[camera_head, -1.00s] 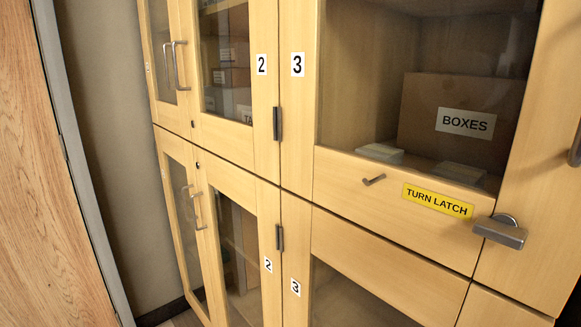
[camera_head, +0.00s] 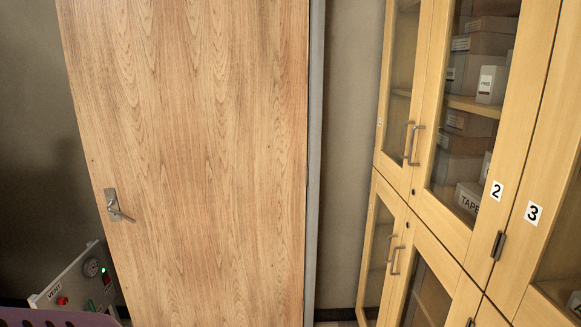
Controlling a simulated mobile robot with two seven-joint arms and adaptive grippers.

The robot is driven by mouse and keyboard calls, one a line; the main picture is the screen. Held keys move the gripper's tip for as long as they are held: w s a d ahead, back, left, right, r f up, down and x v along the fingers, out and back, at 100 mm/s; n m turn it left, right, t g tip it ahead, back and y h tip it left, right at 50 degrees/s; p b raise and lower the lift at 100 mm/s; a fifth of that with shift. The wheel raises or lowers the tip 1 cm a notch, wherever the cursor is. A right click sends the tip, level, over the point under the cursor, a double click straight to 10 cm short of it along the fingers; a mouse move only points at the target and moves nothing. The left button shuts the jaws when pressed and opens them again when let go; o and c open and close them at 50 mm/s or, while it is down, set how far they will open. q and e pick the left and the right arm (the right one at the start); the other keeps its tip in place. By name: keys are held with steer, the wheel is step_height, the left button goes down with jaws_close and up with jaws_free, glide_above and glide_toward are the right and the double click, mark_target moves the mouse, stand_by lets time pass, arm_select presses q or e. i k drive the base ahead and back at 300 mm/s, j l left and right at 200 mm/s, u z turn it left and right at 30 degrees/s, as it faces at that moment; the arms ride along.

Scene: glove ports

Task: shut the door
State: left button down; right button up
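A tall wooden door (camera_head: 200,150) fills the left middle of the head view. It has a metal lever handle (camera_head: 116,206) near its left edge. A grey frame or edge strip (camera_head: 314,150) runs along its right side. The frame does not clearly show whether the door is open or shut. Neither of my grippers is in view.
Wooden glass-front cabinets (camera_head: 455,210) with boxes inside stand on the right. A grey wall strip (camera_head: 345,150) lies between door and cabinets. At the lower left are a panel marked VENT (camera_head: 80,285) with a gauge, and a purple rim (camera_head: 50,318).

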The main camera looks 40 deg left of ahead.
mark_target(191, 115)
steer(key=u, duration=1.9)
steer(key=i+j, duration=0.15)
steer(key=i, duration=0.45)
